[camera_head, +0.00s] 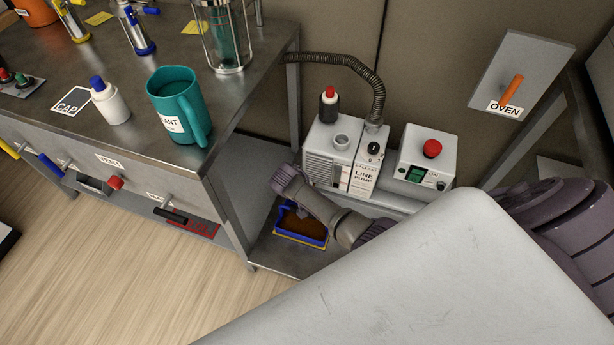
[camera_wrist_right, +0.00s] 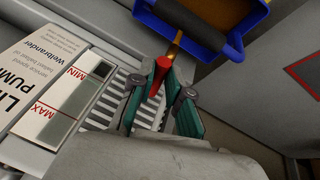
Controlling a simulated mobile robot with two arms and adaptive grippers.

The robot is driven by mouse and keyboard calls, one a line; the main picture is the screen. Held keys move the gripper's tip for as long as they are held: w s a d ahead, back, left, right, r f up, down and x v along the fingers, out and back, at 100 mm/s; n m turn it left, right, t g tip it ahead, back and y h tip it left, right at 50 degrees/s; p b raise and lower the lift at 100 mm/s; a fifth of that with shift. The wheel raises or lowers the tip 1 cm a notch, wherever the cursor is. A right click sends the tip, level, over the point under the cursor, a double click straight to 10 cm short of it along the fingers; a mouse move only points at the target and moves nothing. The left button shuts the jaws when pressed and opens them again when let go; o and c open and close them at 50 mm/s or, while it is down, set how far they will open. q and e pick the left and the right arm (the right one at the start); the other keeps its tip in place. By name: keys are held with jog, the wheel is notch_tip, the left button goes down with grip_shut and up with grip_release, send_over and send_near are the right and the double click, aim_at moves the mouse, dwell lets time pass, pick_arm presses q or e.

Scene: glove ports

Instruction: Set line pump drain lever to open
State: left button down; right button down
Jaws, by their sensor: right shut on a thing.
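The line pump (camera_head: 345,158) is a light grey box with a "LINE PUMP" label, standing on a low shelf right of the bench. In the right wrist view its side shows the MIN/MAX level window (camera_wrist_right: 70,100) and a vent grille. A red lever (camera_wrist_right: 160,75) with a brass-coloured stem shows beside the pump's grille. My right gripper (camera_wrist_right: 172,82) is shut on the red lever, its teal-padded fingers close around it. My left gripper is in neither view.
A blue-rimmed tray (camera_head: 283,232) with a brown inside sits beneath the lever, close to my fingers. A switch box (camera_head: 428,157) with a red button stands right of the pump. A corrugated hose (camera_head: 379,85) rises behind. The bench (camera_head: 235,110) bounds the left.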

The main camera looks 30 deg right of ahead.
jog(key=c, duration=1.1)
grip_release()
jog(key=shift+c, duration=0.2)
jog(key=shift+r, duration=0.15)
jog(key=v, duration=1.1)
jog(key=shift+a+r, duration=0.15)
jog(key=shift+r, duration=0.2)
